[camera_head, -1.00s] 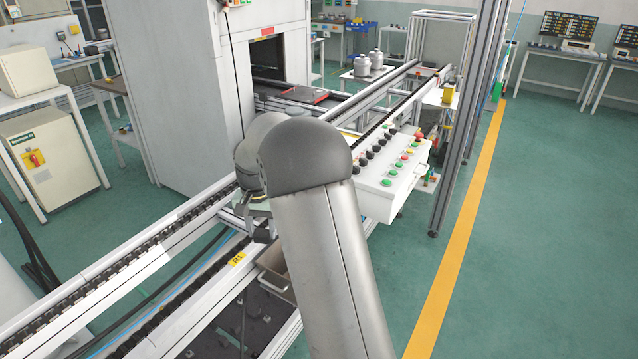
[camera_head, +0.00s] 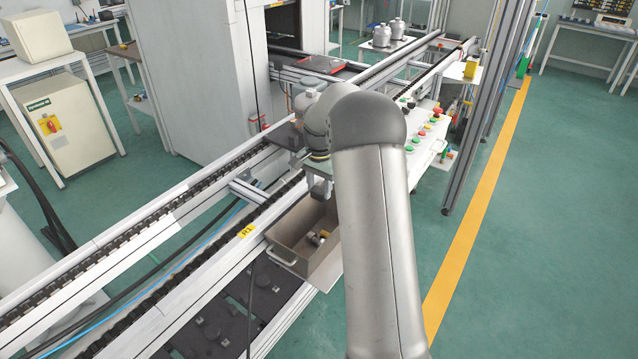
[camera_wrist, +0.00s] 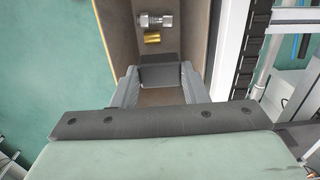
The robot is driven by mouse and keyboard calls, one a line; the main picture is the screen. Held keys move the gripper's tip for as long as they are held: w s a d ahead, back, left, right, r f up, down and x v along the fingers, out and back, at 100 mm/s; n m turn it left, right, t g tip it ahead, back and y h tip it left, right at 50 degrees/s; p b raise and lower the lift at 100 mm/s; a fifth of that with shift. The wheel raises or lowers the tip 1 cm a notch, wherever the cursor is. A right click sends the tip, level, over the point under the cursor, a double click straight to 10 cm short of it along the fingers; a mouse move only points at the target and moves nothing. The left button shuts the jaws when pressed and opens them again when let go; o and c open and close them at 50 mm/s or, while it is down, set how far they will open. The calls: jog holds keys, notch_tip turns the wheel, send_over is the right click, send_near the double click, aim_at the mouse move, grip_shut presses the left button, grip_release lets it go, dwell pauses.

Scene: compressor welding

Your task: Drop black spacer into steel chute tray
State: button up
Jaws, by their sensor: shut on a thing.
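The steel chute tray (camera_head: 278,268) is an open grey-brown box with a handle, beside the conveyor rail in the head view. In the wrist view the tray wall (camera_wrist: 114,32) runs below my gripper (camera_wrist: 159,88). My gripper is shut on the black spacer (camera_wrist: 158,72), a dark block between its two ribbed fingers, over the tray's inside. In the head view my gripper (camera_head: 316,192) points down above the tray's far part, partly hidden by my arm. The spacer's underside and its height above the tray floor cannot be told.
A silver fitting (camera_wrist: 154,21) and a brass piece (camera_wrist: 152,38) lie in the tray. The conveyor rail (camera_head: 190,275) with a yellow R1 label (camera_head: 247,231) runs alongside. A white button panel (camera_head: 430,140) stands behind my arm. Green floor (camera_head: 530,250) is free at the right.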

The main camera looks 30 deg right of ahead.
aim_at(319, 190)
jog(key=shift+f, duration=0.15)
jog(key=o, duration=1)
jog(key=shift+o, duration=0.2)
notch_tip(319, 190, up, 17)
jog(key=b, duration=0.1)
jog(key=shift+r, duration=0.2)
